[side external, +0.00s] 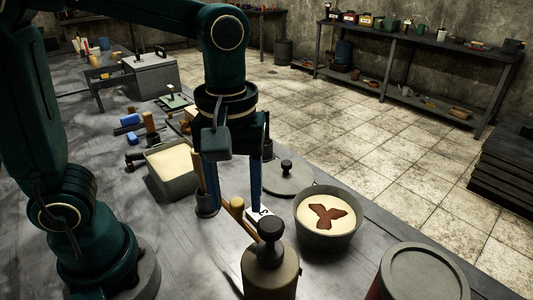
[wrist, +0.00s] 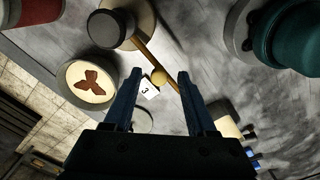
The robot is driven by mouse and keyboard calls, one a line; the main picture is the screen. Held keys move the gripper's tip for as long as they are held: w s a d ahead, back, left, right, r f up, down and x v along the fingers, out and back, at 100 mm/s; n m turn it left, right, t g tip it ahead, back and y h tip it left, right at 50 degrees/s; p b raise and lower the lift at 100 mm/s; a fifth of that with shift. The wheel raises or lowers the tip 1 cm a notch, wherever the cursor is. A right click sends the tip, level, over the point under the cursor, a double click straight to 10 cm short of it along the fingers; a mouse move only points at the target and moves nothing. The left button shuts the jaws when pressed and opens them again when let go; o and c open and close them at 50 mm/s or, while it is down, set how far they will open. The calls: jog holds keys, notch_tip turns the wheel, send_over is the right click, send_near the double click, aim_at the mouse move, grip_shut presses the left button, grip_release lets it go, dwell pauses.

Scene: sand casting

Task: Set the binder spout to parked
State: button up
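The binder canister (side external: 270,270) stands at the front with a black knob (side external: 270,229) on top. Its yellow-brown spout bar (side external: 250,222) points back and left, toward the card marked 3, and has a round ball (side external: 237,203) on it. In the wrist view the bar (wrist: 145,55) runs down from the dark knob (wrist: 111,28), and the ball (wrist: 158,77) lies between my fingertips. My gripper (wrist: 159,75) is open, with visible gaps on both sides of the ball. In the side view my gripper (side external: 235,200) points down at the ball; a holder partly hides one finger.
A round pot (side external: 328,243) of pale sand with a brown three-lobed shape stands right of the spout. A lid (side external: 288,178) lies behind it. A holder (side external: 207,205) with wooden handles stands close left of my gripper. A sand box (side external: 172,180) is farther left; a red drum (side external: 420,275) is front right.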

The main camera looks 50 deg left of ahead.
aim_at(236, 202)
jog(key=shift+r, duration=2.6)
jog(key=shift+a+r, duration=0.3)
jog(key=shift+r, duration=0.1)
jog(key=s+a+f+m+t, duration=0.3)
jog(key=a+f+m+t, duration=0.1)
jog(key=m, duration=0.5)
jog(key=shift+s+a+f+t, duration=0.15)
jog(key=shift+s+a+t, duration=0.25)
jog(key=shift+t, duration=0.4)
